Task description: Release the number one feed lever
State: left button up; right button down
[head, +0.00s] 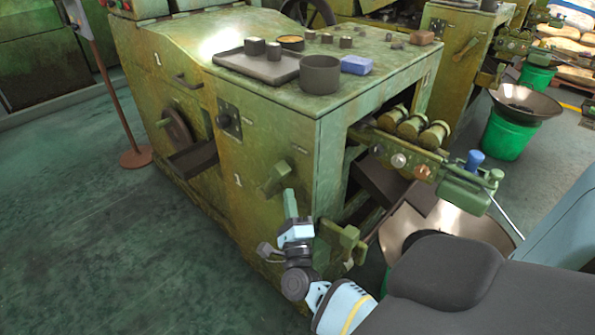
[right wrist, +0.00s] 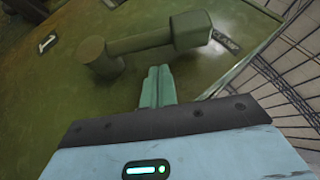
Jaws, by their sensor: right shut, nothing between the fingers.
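The number one feed lever (head: 273,180) is a green lever on the front panel of the green machine marked 1. In the right wrist view, the lever (right wrist: 140,42) has a round pivot hub at left, an arm, and a thicker block end at upper right. My right gripper (head: 289,192) is just below and beside the lever in the head view. In the right wrist view, its fingers (right wrist: 157,72) are together, empty and pointing at the panel just under the lever arm. I cannot tell whether they touch it. My left gripper is not in view.
A second green bracket-like part (head: 340,240) juts from the machine right of my gripper. A black knob (head: 229,120) is up and left on the panel. A tray (head: 255,65) and a dark pot (head: 320,74) stand on top.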

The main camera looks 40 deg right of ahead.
jog(key=shift+w+a+r, duration=0.15)
jog(key=shift+w+r, duration=0.1)
jog(key=shift+w, duration=0.2)
jog(key=shift+w+a+r, duration=0.15)
jog(key=shift+w+r, duration=0.1)
jog(key=shift+w, duration=0.2)
